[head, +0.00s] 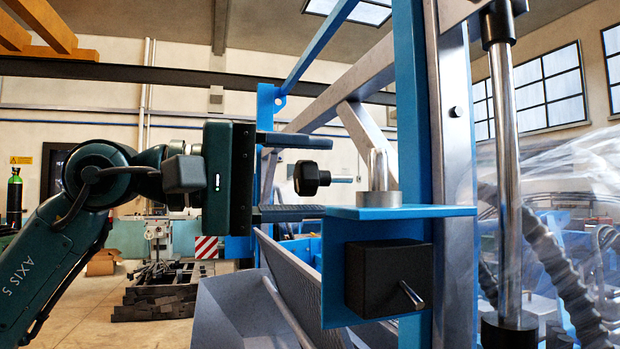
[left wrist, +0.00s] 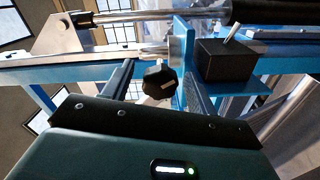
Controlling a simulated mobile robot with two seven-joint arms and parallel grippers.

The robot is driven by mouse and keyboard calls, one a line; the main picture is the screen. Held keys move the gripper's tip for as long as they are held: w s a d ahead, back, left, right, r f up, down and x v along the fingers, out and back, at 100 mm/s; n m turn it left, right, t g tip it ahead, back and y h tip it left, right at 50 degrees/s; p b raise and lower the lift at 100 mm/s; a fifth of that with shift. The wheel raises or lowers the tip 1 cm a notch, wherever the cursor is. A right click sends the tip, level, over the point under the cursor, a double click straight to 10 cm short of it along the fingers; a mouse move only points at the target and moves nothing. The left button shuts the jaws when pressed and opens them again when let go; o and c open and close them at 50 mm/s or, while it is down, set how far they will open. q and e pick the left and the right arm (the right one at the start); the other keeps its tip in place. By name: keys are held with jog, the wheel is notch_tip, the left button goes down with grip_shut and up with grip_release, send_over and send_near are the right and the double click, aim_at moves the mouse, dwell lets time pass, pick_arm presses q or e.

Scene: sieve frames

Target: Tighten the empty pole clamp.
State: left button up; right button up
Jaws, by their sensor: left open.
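A black lobed knob (head: 308,178) with a thin metal stud pointing right sits in front of a silver upright metal piece (head: 379,172), which looks like the pole clamp. This piece stands on a blue bracket shelf (head: 425,211). My left gripper (head: 326,178) is open, one finger above the knob and one below, with a gap on each side. In the left wrist view the knob (left wrist: 159,79) sits between the two fingers, near the silver piece (left wrist: 175,50). Whether the stud enters the clamp is hard to tell. My right gripper is not in view.
A black box with a small metal lever (head: 388,278) is fixed under the shelf, close to the lower finger. A blue post (head: 412,90) and a shiny vertical pole (head: 507,180) stand to the right. A grey sloping panel (head: 300,285) lies below the gripper.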

pick_arm(q)
jog(key=b+v, duration=0.1)
jog(key=v, duration=1.1)
jog(key=shift+a, duration=0.2)
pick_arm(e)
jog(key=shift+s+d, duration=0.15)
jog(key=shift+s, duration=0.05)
pick_arm(q)
jog(key=shift+s, duration=0.1)
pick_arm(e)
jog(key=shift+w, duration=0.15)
